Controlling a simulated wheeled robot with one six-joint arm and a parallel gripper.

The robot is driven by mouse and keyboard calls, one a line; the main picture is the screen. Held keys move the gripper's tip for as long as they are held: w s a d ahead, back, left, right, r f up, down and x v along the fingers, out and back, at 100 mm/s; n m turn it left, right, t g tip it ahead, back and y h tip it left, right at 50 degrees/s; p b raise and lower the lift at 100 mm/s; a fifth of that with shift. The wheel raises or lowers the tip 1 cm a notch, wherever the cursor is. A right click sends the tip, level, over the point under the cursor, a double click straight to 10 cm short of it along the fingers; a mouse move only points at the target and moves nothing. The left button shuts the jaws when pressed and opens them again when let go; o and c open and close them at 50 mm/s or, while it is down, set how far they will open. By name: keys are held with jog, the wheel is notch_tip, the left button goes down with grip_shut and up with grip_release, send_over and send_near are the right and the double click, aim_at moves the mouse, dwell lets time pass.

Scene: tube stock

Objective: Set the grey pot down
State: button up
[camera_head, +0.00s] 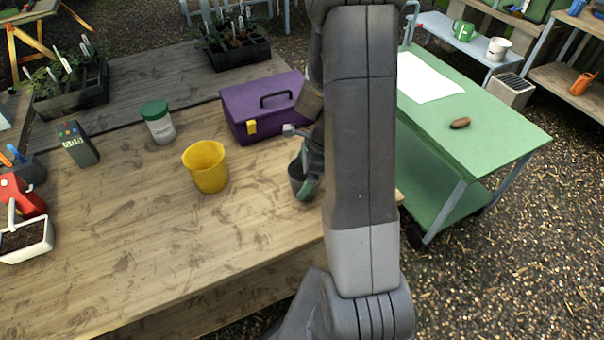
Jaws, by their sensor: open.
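The grey pot (296,176) is at the right part of the wooden table (130,250), in front of the purple toolbox. It looks upright, and its base seems to rest on the table top. My arm and gripper hide its right side and part of its rim. My gripper (301,158) is open at the pot, with one finger above and behind the rim and the other in front of its right side. I cannot tell whether a finger touches the pot.
A yellow pot (206,168) stands left of the grey pot. A purple toolbox (262,108) is behind it. A green-lidded jar (158,123) and a dark handheld device (78,146) stand farther left. A green cart (490,135) is on the right. The table's front middle is clear.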

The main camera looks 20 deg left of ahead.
jog(key=v, duration=1.2)
jog(key=shift+f, duration=0.1)
jog(key=shift+c, duration=0.2)
